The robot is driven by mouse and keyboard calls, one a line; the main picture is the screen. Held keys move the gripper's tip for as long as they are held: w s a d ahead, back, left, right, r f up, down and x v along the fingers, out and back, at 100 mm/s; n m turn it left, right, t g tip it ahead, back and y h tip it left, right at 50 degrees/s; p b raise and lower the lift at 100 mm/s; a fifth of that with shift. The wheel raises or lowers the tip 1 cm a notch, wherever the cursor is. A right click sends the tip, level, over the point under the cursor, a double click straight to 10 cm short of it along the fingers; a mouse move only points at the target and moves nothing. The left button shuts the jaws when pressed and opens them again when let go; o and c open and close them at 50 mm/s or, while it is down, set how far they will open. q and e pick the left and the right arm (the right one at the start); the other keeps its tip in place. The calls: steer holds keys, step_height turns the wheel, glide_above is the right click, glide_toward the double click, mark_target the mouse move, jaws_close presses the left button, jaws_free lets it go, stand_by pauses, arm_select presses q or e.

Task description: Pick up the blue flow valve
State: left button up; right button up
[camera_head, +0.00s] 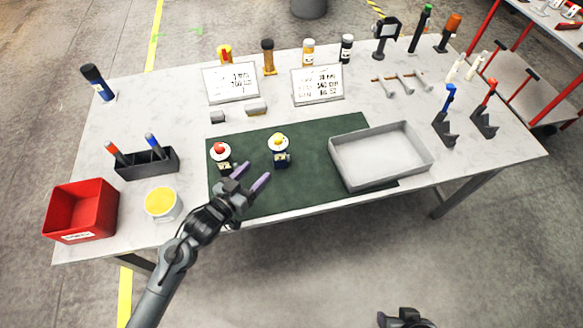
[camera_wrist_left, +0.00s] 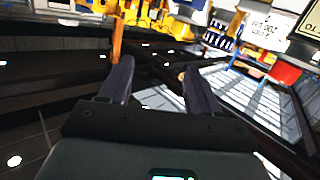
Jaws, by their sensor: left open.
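A dark part of what looks like my right gripper (camera_head: 405,319) shows at the bottom edge.
A grey tray (camera_head: 425,160) is on the right of the mat. A red bin (camera_head: 80,209), yellow cup (camera_head: 162,204) and black holder (camera_head: 147,166) stand at left. Signs, bottles and tools line the back. The mat's front middle is clear.

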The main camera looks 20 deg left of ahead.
arm_select(q)
steer(key=b, duration=0.4)
glide_toward(275, 142)
steer(key=s+d+f, duration=0.1)
steer(key=s+f, duration=0.1)
steer(key=shift+m+t, duration=0.4)
steer(key=shift+t, duration=0.4)
steer(key=b+x, duration=0.1)
steer(key=x, duration=0.1)
steer(key=b+x, duration=0.2)
steer(key=x, duration=0.1)
steer(key=a+r+b+x, duration=0.1)
steer(key=b+x, duration=0.1)
steer(key=shift+w+d, duration=0.1)
steer(key=shift+w, duration=0.45)
steer(key=shift+b+x, duration=0.65)
steer(key=shift+x, duration=2.05)
steer(key=shift+f, duration=0.2)
arm_select(e)
step_height(275, 142, down, 13)
steer(key=shift+d, duration=0.35)
steer(key=shift+r, duration=0.1)
arm_select(q)
jaws_close()
steer(key=shift+r, duration=0.15)
